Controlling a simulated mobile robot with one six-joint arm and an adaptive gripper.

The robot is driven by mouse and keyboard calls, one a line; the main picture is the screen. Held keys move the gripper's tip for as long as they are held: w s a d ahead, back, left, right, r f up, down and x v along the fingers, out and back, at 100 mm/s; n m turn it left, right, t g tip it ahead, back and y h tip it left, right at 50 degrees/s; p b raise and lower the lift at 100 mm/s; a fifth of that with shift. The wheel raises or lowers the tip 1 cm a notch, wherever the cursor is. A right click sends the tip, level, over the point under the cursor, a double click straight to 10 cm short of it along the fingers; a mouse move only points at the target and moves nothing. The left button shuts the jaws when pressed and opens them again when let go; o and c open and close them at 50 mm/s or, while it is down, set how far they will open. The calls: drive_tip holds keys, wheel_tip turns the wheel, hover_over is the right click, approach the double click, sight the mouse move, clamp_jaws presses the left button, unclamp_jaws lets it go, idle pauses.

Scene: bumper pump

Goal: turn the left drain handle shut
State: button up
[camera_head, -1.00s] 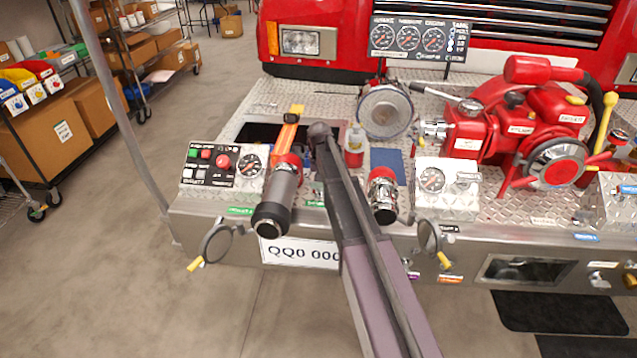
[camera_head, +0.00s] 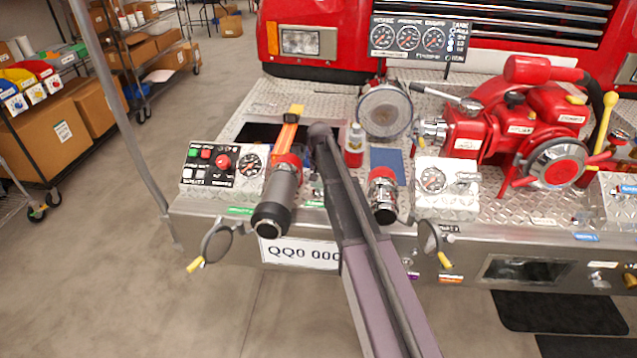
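On the left of the bumper's front face, a lever with a yellow tip (camera_head: 195,265) hangs below a dark round ring or disc (camera_head: 217,243). It appears to be the left drain handle. The lever points down and to the left. A similar yellow-tipped lever (camera_head: 444,260) hangs right of the number plate, pointing down and to the right. My arm rises from the bottom of the view to a dark joint above the bumper deck, right of the left lever. Nothing visible touches the left lever.
A grey cylinder with a red collar (camera_head: 277,200) juts over the bumper near the left lever. A chrome fitting (camera_head: 383,195) stands right of my arm. A control panel (camera_head: 222,165) sits above the lever. The red pump (camera_head: 520,130) is at right.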

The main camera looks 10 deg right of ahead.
drive_tip(key=shift+s, duration=0.1)
drive_tip(key=s+r+n+p, duration=0.1)
drive_tip(key=s+r+p, duration=0.2)
drive_tip(key=s, duration=0.6)
drive_tip(key=s+r+n+p, duration=0.1)
drive_tip(key=s+r+p, duration=0.2)
drive_tip(key=s, duration=0.7)
drive_tip(key=s+r+n+p, duration=0.1)
drive_tip(key=s+r+p, duration=0.2)
drive_tip(key=s, duration=0.7)
drive_tip(key=shift+a+r+n+p, duration=0.15)
drive_tip(key=shift+r+n+p, duration=0.25)
drive_tip(key=shift+r, duration=0.05)
drive_tip(key=shift+s, duration=0.1)
